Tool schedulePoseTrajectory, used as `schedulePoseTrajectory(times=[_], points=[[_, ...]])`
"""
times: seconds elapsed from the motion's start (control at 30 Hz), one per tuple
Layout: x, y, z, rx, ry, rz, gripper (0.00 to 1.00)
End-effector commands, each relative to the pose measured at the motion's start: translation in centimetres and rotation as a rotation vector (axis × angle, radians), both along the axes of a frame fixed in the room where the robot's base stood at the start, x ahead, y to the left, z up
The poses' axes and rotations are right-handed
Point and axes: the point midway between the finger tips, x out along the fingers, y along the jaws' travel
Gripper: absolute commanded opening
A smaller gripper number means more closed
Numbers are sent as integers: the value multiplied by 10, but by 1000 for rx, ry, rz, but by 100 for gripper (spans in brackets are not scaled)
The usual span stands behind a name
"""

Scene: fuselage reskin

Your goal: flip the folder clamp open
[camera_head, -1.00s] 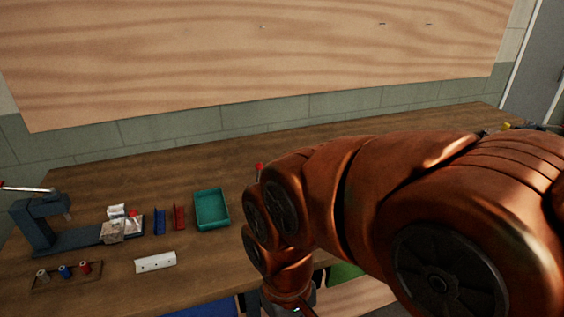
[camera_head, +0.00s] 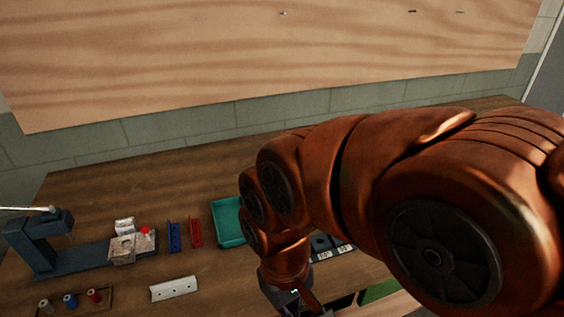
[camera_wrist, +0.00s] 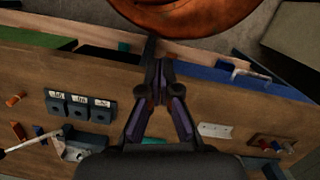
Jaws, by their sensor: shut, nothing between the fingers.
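My gripper (camera_wrist: 158,72) points down in the wrist view, its dark fingers meeting at their tips with nothing between them. In the head view only its dark base shows at the bottom, below my copper arm. A grey-blue bench device (camera_wrist: 75,148) with a pale lever stands at lower left in the wrist view, apart from my fingers. A silver handle (camera_wrist: 250,72) lies over a blue panel to the right of my fingertips. Another dark blue device (camera_head: 35,245) with a silver lever stands at far left in the head view. I cannot tell which one carries the folder clamp.
A teal tray (camera_head: 228,222), blue strip (camera_head: 173,237), red strip (camera_head: 195,232) and white drilled strip (camera_head: 174,289) lie on the wooden bench. A black labelled block (camera_wrist: 80,106) sits near the front edge. My arm hides much of the right side.

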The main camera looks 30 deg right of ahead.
Motion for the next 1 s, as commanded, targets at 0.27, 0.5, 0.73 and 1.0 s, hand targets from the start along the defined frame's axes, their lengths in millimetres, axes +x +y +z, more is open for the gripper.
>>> schedulePoseTrajectory(times=[0.27,0.5,0.73,1.0], points=[[0,0,0,0,0,-1,0],[25,4,12,22,-1,-97,0],[88,5,39,84,10,-369,0],[162,-22,67,162,44,-736,0]])
